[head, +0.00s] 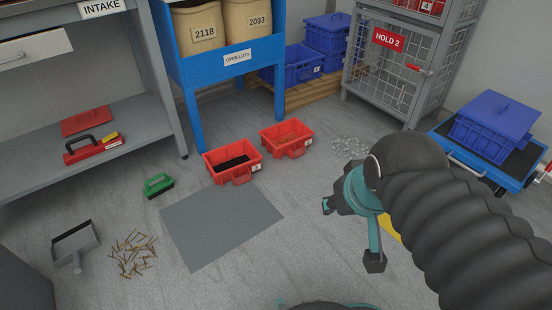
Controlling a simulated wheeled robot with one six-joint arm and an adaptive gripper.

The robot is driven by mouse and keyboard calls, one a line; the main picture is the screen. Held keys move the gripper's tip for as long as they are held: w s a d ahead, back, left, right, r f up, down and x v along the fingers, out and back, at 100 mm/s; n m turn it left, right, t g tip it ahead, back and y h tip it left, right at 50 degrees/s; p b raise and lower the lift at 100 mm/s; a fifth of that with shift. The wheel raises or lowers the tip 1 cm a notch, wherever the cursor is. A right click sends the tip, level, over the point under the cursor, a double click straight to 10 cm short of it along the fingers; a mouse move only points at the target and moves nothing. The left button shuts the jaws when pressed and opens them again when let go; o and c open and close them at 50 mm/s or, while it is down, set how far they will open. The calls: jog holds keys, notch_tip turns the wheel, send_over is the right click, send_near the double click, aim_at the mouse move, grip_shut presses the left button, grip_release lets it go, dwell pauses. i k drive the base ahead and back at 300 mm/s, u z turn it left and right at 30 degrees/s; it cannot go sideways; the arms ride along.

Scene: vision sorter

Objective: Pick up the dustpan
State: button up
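A grey dustpan (76,243) with a dark inner edge lies on the floor at the lower left, its short handle pointing towards the bottom of the picture. A loose pile of brass-coloured pieces (132,255) lies on the floor just right of it. My gripper (351,234) is right of centre, far from the dustpan, with its two fingers spread apart and nothing visible between them. My dark ribbed arm covers the floor at the lower right.
A green-handled brush (158,185) lies beyond the pile. A flat grey mat (222,222) and two red bins (233,162) (286,138) are mid-floor. Clear pieces (350,147) are scattered farther back. The intake bench (95,142) stands left, the wire cage (391,75) and blue cart (468,157) right.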

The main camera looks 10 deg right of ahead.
aim_at(68, 247)
jog(key=u, duration=0.5)
jog(key=i, duration=1.7)
jog(key=u, duration=3.1)
